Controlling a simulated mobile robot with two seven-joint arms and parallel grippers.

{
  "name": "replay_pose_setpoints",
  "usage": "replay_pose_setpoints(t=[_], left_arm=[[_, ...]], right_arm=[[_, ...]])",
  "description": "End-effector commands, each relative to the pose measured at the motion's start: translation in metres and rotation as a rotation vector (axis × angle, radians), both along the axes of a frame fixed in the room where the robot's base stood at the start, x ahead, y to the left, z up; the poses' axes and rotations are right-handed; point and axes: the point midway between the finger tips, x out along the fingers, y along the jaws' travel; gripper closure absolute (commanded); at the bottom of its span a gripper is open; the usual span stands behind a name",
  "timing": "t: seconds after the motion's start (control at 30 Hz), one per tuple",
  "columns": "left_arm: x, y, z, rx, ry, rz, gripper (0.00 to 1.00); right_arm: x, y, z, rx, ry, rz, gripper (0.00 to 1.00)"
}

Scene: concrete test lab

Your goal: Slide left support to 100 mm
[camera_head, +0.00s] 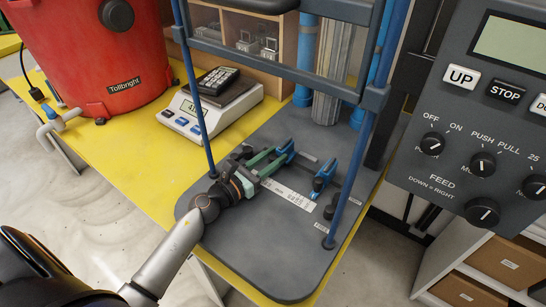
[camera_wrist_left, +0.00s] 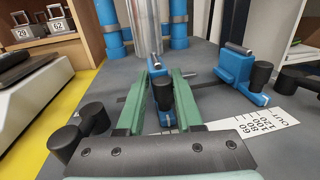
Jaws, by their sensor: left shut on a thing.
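The left support (camera_head: 284,152) is a blue block on the grey machine bed, also in the left wrist view (camera_wrist_left: 156,70). Its upright black knob (camera_wrist_left: 163,95) stands between the green fingers. My left gripper (camera_head: 268,163) reaches in from the left, low over the bed, and is shut on the knob; its fingers show on both sides in the left wrist view (camera_wrist_left: 163,92). The white scale strip (camera_head: 290,195) lies in front of the supports, with printed numbers in the left wrist view (camera_wrist_left: 262,124). The fingers hide part of the support's base and slot, so its exact reading cannot be told.
The other blue support (camera_head: 323,178) stands to the right. Black knobs (camera_wrist_left: 85,120) sit left of the gripper. Blue frame posts (camera_head: 195,95) surround the bed. A white scale (camera_head: 205,110), a red drum (camera_head: 90,50) and a control panel (camera_head: 480,130) stand around it.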

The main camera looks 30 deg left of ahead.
Motion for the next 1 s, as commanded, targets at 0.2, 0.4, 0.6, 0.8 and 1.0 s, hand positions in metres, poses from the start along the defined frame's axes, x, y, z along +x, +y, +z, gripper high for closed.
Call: replay_pose_setpoints(t=[0.2,0.4,0.6,0.8,1.0], left_arm=[[-0.0004,-0.0011,-0.0003,0.004,0.000,-0.005,1.00],[-0.0005,-0.0015,-0.0005,0.005,0.000,-0.006,1.00],[-0.0008,-0.0041,-0.0004,0.004,0.001,-0.007,1.00],[-0.0010,-0.0045,-0.0005,0.004,0.001,-0.008,0.61],[-0.0007,-0.0037,-0.0003,0.002,0.000,-0.005,0.42]], right_arm=[[0.0001,0.0000,0.0001,0.000,0.000,0.000,0.50],[0.0001,0.0000,-0.0003,0.000,0.000,0.000,0.50],[0.0002,0.0000,-0.0017,0.000,0.000,0.000,0.50],[0.0002,0.0000,-0.0016,0.000,-0.001,0.000,0.50],[0.0002,0.0000,-0.0014,0.000,-0.001,0.000,0.50]])
